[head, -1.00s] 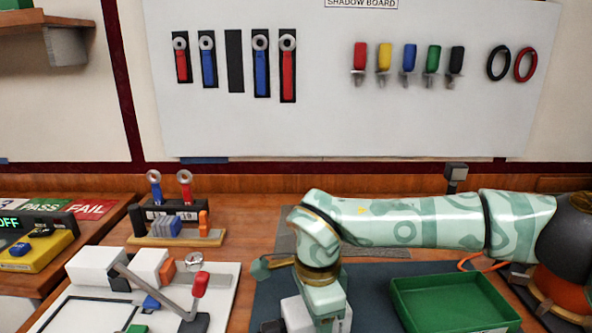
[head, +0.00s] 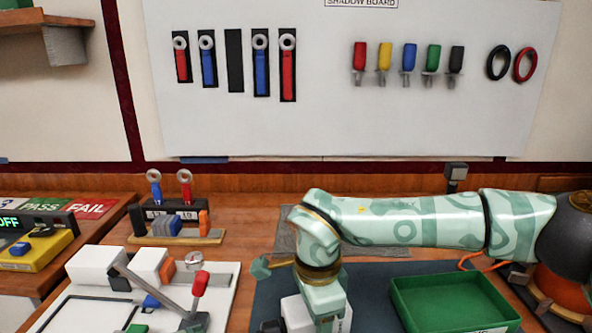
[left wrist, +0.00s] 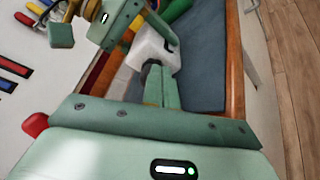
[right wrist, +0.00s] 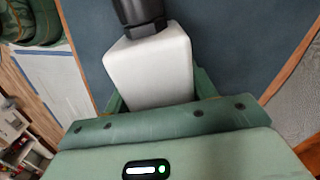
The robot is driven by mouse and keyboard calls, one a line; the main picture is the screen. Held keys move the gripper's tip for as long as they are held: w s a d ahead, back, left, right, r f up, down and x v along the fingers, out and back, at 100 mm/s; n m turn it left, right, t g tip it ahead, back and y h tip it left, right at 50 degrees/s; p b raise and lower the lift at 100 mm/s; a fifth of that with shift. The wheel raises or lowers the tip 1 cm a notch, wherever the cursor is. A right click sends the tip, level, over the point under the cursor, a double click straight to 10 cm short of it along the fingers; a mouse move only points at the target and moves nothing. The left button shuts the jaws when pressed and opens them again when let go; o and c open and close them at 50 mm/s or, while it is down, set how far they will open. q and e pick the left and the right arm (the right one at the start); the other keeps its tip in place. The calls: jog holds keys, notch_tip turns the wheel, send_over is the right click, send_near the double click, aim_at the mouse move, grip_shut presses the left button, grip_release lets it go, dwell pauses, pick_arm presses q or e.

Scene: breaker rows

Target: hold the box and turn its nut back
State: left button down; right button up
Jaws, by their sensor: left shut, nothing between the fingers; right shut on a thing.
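The white box (right wrist: 150,65) is between the fingers of my right gripper (right wrist: 155,92), which is shut on it. In the head view the box (head: 296,314) shows low over the dark mat, partly hidden by the right gripper. A black round part (right wrist: 139,12), which looks like the nut, is at the box's far end in the right wrist view. My left gripper (left wrist: 153,76) is shut and empty, its fingertips close to the box (left wrist: 152,50) in the left wrist view. Whether they touch the box or nut I cannot tell.
A green tray (head: 452,326) lies on the mat right of the right gripper. A white fixture board with a red-handled lever (head: 200,284) is at the left. A small rack (head: 178,232) stands behind it. The shadow board (head: 330,120) hangs on the back wall.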

pick_arm(q)
jog(key=shift+w+d, duration=0.1)
jog(key=shift+d, duration=0.35)
jog(key=shift+w+a, duration=0.1)
jog(key=shift+w, duration=0.15)
dwell(0.5)
jog(key=shift+w+a+r, duration=0.2)
jog(key=shift+w+r, duration=0.2)
dwell(0.6)
jog(key=shift+s, duration=0.1)
jog(key=shift+s+d+r, duration=0.1)
jog(key=shift+s+r, duration=0.15)
jog(key=shift+s, duration=0.05)
jog(key=shift+w+a+f+v, duration=0.1)
jog(key=shift+w+v, duration=0.05)
jog(key=shift+v, duration=0.8)
jog(key=shift+w+a+f+v, duration=0.1)
jog(key=shift+w+v, duration=0.1)
jog(key=shift+v, duration=0.75)
jog(key=shift+w+a+f+v, duration=0.15)
jog(key=shift+v, duration=0.85)
